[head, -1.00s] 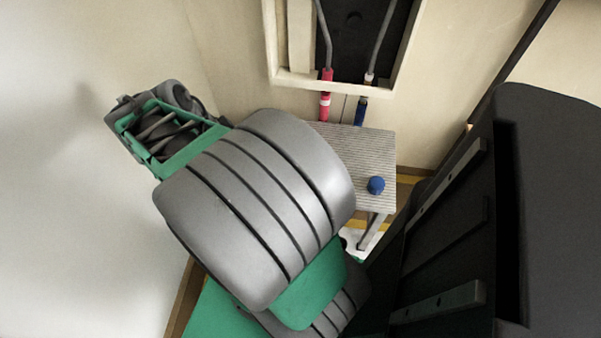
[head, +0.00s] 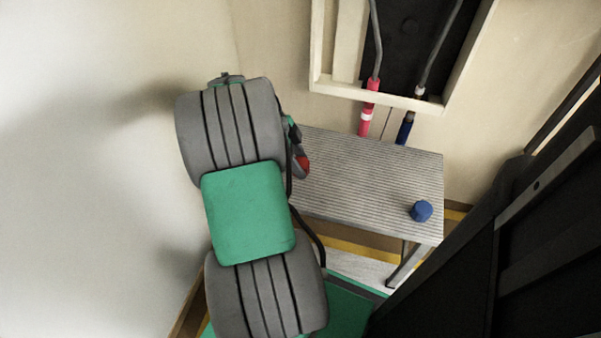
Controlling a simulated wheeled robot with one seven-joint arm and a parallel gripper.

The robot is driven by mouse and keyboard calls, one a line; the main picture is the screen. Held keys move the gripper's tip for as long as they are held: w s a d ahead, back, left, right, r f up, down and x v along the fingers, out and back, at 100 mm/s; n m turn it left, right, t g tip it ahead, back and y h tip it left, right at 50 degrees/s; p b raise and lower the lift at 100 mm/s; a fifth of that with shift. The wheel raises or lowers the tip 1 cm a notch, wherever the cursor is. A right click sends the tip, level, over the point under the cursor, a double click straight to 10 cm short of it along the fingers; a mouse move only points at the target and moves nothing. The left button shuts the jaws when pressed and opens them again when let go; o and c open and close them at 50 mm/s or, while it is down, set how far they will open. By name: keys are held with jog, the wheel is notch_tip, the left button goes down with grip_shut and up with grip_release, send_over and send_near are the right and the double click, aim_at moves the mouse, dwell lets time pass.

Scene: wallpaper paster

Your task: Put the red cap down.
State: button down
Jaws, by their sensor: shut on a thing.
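A small part of the red cap (head: 302,166) shows in the head view, just right of my arm and over the left part of the ribbed grey table (head: 362,188). My gripper (head: 298,156) is shut on it, mostly hidden behind my own arm. I cannot tell whether the red cap touches the tabletop or hangs above it.
A blue cap (head: 422,211) stands near the table's right front corner. A red-ended hose (head: 368,112) and a blue-ended hose (head: 405,131) hang from a framed wall opening (head: 400,97) behind the table. The middle of the tabletop is clear.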

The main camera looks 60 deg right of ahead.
jog(key=shift+w+d+f+b, duration=0.15)
jog(key=shift+f+b, duration=0.3)
jog(key=shift+f, duration=0.5)
jog(key=shift+d+f+b, duration=0.1)
jog(key=shift+f+b, duration=0.3)
jog(key=shift+f, duration=0.5)
jog(key=shift+f, duration=0.25)
jog(key=c, duration=0.7)
grip_release()
jog(key=shift+r, duration=0.1)
jog(key=shift+c, duration=0.2)
